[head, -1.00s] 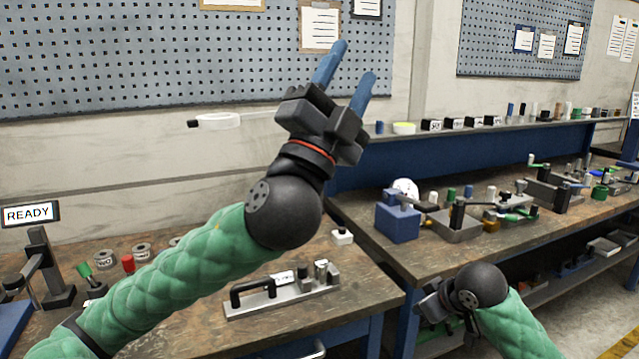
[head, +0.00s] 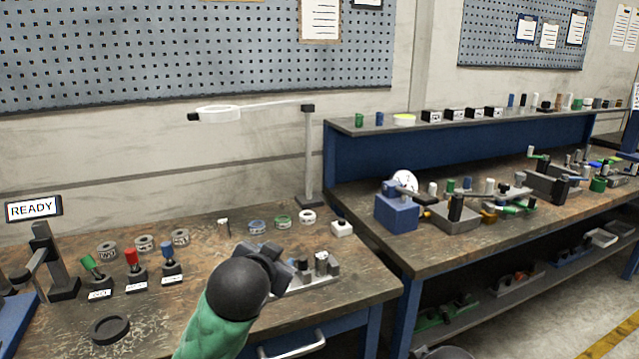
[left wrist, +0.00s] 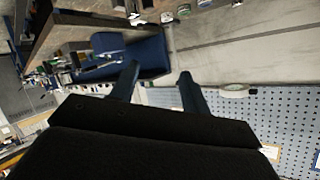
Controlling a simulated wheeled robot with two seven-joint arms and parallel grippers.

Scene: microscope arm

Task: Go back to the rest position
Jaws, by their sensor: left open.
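My left gripper (head: 268,264) is in the lower middle of the head view, in front of the left bench. The round black joint and the green sleeve of my left arm are below it. Its fingers are largely hidden or hard to make out there. In the left wrist view the two blue fingers of the left gripper (left wrist: 158,74) stand apart with nothing between them. My right gripper is not in view; only a dark rounded part of my right arm shows at the bottom edge of the head view.
The left bench (head: 190,300) holds a metal fixture (head: 320,270) behind my left gripper, several rings, coloured-handled levers and a lamp (head: 308,150) on a post. A READY sign (head: 33,209) stands at left. The right bench (head: 420,240) carries a blue block (head: 397,212) and other fixtures.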

